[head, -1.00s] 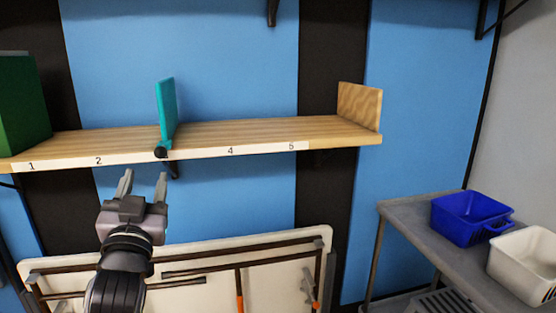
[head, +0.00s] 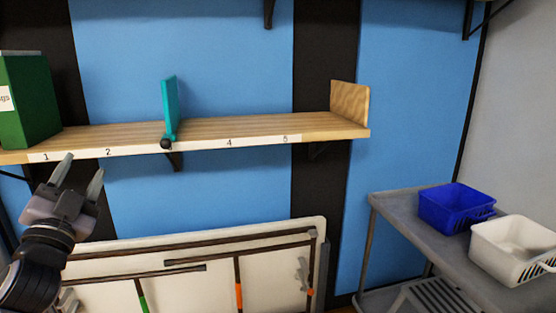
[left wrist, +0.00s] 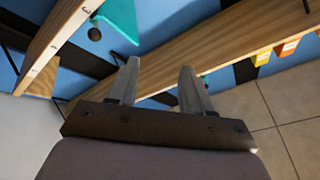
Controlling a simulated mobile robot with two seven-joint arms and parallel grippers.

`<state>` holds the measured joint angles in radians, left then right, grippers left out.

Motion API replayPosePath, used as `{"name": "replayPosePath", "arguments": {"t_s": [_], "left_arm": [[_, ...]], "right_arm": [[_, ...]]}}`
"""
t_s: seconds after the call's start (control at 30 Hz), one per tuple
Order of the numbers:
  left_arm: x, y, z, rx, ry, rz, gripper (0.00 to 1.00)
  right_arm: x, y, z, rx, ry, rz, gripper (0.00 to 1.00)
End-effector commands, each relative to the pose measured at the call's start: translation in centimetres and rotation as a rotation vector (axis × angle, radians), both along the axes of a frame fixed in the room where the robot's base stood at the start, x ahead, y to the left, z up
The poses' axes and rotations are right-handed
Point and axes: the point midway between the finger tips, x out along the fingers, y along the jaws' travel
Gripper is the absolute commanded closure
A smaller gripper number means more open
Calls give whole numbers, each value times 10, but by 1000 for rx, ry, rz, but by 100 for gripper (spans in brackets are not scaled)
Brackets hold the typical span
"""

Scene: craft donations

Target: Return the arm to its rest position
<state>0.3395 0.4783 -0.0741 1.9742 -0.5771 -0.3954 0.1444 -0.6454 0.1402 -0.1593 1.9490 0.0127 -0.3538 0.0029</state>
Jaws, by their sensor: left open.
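My left gripper (head: 80,172) is at the lower left of the head view, below and in front of the shelf's left end. Its two fingers are apart with nothing between them. The fingers also show in the left wrist view (left wrist: 160,85), empty. My right gripper is not in view.
The wooden shelf (head: 260,128) has numbered labels on its front edge, a green box (head: 28,105) at left, a teal divider (head: 170,108) and a wooden end panel (head: 350,103). A folded table (head: 200,275) leans below. A grey cart (head: 400,208) holds a blue basket (head: 455,207) and a white basket (head: 505,243).

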Motion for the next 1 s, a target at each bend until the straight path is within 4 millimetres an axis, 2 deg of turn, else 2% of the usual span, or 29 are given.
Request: {"name": "replayPosePath", "arguments": {"t_s": [0.13, 0.2, 0.33, 0.47, 0.5, 0.57, 0.6, 0.7, 0.8, 1.0], "left_arm": [[-5, 22, 13, 128, 0, 45, 50], [-3, 16, -29, 102, 85, 14, 50], [-8, 10, -96, 62, 230, -33, 50], [-25, 2, -174, 10, 398, -82, 50], [-34, -1, -200, -9, 457, -97, 50], [-50, -6, -240, -41, 547, -120, 50], [-64, -9, -266, -64, 608, -134, 50], [-102, -17, -325, -123, 755, -164, 50], [-144, -24, -374, -183, 886, -186, 50], [-226, -36, -442, -290, 1104, -209, 50]], "right_arm": [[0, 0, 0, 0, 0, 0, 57], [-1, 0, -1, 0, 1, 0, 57], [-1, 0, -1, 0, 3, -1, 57], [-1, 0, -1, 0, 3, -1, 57], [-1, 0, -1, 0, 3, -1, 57], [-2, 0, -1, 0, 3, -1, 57], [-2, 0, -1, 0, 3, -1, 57], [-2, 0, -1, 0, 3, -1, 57], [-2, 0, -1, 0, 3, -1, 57], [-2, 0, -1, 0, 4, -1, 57]]}}
